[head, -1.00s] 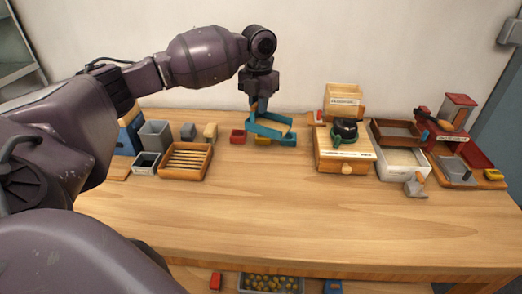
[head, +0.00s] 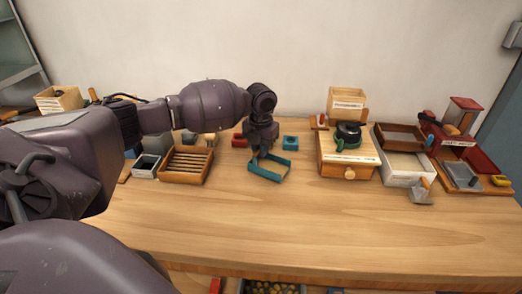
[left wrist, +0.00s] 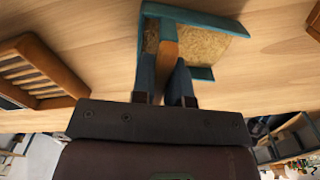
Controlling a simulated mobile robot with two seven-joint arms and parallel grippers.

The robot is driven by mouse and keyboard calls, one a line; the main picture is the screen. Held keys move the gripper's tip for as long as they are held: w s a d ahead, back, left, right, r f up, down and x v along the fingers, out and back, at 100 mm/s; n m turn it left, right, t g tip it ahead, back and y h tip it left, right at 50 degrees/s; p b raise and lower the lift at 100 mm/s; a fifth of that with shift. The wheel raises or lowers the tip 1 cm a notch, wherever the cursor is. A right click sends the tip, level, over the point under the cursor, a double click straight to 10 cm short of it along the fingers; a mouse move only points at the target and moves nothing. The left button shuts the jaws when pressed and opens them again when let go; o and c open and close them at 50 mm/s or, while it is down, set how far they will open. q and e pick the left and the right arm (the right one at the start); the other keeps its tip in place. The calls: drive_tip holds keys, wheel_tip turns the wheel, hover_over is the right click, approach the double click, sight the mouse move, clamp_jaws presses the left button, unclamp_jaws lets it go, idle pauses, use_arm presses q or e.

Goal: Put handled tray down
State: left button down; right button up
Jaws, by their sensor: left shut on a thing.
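The handled tray (head: 264,173) is a small teal tray with a light wood-coloured floor and a wooden handle. In the head view it is near the middle of the table, in front of the small boxes. My left gripper (head: 261,153) points down and is shut on its handle. The left wrist view shows the tray (left wrist: 195,17) beyond my left gripper (left wrist: 167,72), with the handle between the fingers. I cannot tell whether the tray touches the tabletop. My right gripper is not in view.
A slatted wooden tray (head: 186,179) lies to the left. A red box (head: 239,141) and a teal box (head: 290,142) stand behind. A wooden drawer box (head: 350,172) and a white-walled tray (head: 404,180) stand to the right. The front of the table (head: 260,220) is clear.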

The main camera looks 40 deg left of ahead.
use_arm(q)
drive_tip(key=shift+f, duration=0.2)
drive_tip(key=shift+f, duration=0.15)
drive_tip(key=c, duration=1.1)
unclamp_jaws()
drive_tip(key=shift+r, duration=0.35)
wheel_tip(320, 180, up, 11)
drive_tip(key=shift+f+p, duration=0.2)
drive_tip(key=shift+p, duration=0.25)
drive_tip(key=shift+r, duration=0.5)
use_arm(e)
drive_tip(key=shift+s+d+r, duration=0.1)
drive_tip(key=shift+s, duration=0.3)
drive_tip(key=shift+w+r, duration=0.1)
